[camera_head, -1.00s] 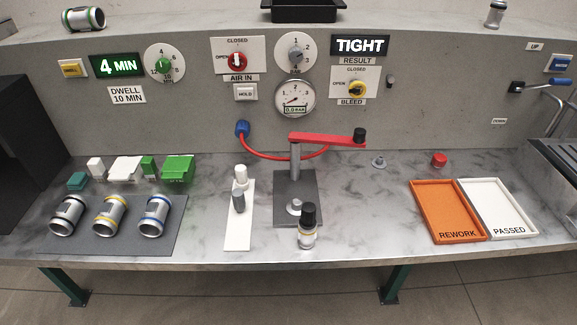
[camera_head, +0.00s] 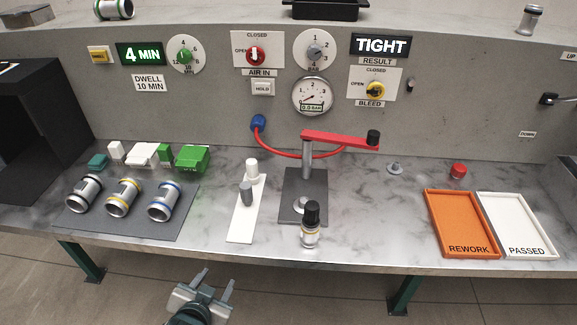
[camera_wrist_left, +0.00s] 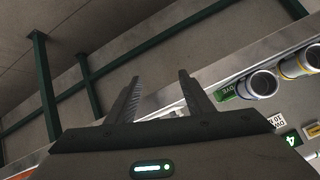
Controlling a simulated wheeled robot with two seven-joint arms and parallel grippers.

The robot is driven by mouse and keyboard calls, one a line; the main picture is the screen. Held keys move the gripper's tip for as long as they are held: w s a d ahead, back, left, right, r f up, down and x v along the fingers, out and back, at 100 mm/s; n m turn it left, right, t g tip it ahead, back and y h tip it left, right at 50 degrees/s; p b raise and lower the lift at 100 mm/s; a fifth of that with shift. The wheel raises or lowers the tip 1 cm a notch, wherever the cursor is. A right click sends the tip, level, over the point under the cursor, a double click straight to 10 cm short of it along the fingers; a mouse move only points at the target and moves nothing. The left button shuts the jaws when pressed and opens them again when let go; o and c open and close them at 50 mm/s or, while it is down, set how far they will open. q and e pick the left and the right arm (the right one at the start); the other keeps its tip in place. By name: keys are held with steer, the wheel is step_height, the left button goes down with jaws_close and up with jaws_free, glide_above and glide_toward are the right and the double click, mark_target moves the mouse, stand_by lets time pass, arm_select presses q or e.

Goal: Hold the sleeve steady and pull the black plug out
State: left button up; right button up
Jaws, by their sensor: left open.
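The sleeve (camera_head: 310,236) is a short metal cylinder with a yellowish band, standing upright near the table's front edge. The black plug (camera_head: 312,212) sits in its top. My left gripper (camera_head: 214,276) is open and empty, in front of the table edge, to the left of and nearer than the sleeve. In the left wrist view its two fingers (camera_wrist_left: 158,95) are spread with nothing between them. My right gripper is not in view.
Behind the sleeve stands a clamp with a red lever (camera_head: 340,138) on a dark plate (camera_head: 313,210). A white strip (camera_head: 240,230) with grey and white plugs lies to the left. Several banded sleeves lie on a grey mat (camera_head: 130,222). Orange (camera_head: 438,240) and white (camera_head: 515,248) trays stand right.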

arm_select(q)
steer(key=w+d+r+m+t+h, duration=0.2)
steer(key=w+d+r+t, duration=0.15)
steer(key=r, duration=0.65)
steer(key=w+d+r+m+t+h, duration=0.25)
steer(key=w+r, duration=0.25)
steer(key=r, duration=0.4)
steer(key=w+d+r+m+t+h, duration=0.1)
steer(key=w+d+r+m+t, duration=0.3)
steer(key=r, duration=0.6)
steer(key=s+d+r+m+g+h, duration=0.3)
steer(key=d+r+m+g+h, duration=0.35)
steer(key=m+h, duration=0.35)
steer(key=s+d+r+m+g+h, duration=0.3)
steer(key=d+r+m+g+h, duration=0.35)
steer(key=m, duration=0.65)
steer(key=s+d+f+m+g+y, duration=0.3)
steer(key=s+d+m+g, duration=0.35)
steer(key=m+g, duration=0.55)
steer(key=w+a+f+m+t+y, duration=0.35)
steer(key=w+a+f+y, duration=0.2)
steer(key=f+y, duration=0.3)
steer(key=w+a+t+y, duration=0.2)
steer(key=w+a+y, duration=0.3)
steer(key=a, duration=0.3)
steer(key=shift+w+r+y, duration=0.25)
steer(key=shift+w+y, duration=0.1)
